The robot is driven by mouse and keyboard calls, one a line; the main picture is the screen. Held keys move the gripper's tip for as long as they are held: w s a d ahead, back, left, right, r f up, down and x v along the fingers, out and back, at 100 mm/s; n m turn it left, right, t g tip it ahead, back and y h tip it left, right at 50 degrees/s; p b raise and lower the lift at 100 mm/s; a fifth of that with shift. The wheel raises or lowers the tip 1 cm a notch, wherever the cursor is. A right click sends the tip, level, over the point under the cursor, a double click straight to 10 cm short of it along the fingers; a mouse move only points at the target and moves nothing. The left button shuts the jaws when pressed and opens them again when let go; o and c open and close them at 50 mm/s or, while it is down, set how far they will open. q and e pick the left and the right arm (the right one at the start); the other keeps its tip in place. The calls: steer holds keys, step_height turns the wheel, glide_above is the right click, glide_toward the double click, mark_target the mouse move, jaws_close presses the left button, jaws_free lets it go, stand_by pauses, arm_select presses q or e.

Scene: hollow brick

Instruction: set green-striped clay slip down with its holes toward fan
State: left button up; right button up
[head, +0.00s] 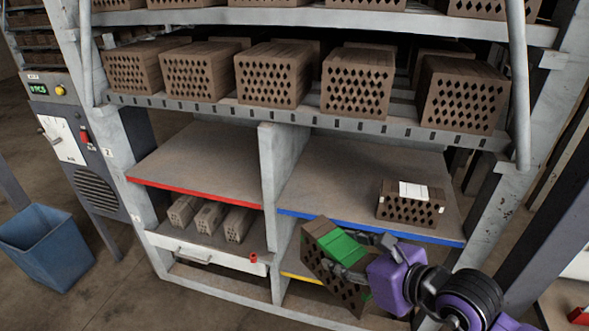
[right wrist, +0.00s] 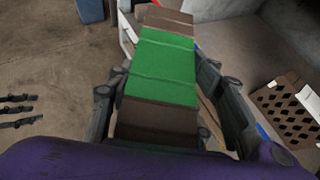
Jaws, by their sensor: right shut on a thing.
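The green-striped clay slip (head: 335,243) is a brown hollow brick with a broad green band across its top. My right gripper (head: 352,256) is shut on it, with fingers along both sides. It hangs tilted in front of the lower right part of the rack. Its diamond-holed face shows toward the camera and downward. In the right wrist view the slip (right wrist: 162,70) lies between the fingers, with its holes hidden. A round slatted grille (head: 95,192), perhaps the fan, is on the grey cabinet at left. My left gripper is not in view.
The blue-edged shelf (head: 330,185) holds a white-banded brick (head: 408,211) at right; its left part is clear. The red-edged shelf (head: 205,160) is empty. Several bricks (head: 270,80) fill the shelf above. A central upright (head: 270,165) divides the bays. A blue bin (head: 45,245) stands left.

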steer(key=w+d+r+m+t+h, duration=0.1)
steer(key=w+d+r+m+h, duration=0.2)
steer(key=w+r, duration=0.3)
steer(key=w+d+r+m+t+h, duration=0.1)
steer(key=w+d+r+m+h, duration=0.2)
steer(key=r, duration=0.9)
steer(key=w+m+h, duration=0.1)
steer(key=w, duration=0.2)
steer(key=shift+d+r+m+t+h, duration=0.15)
steer(key=shift+d+m+t+h, duration=0.15)
steer(key=shift+t, duration=0.1)
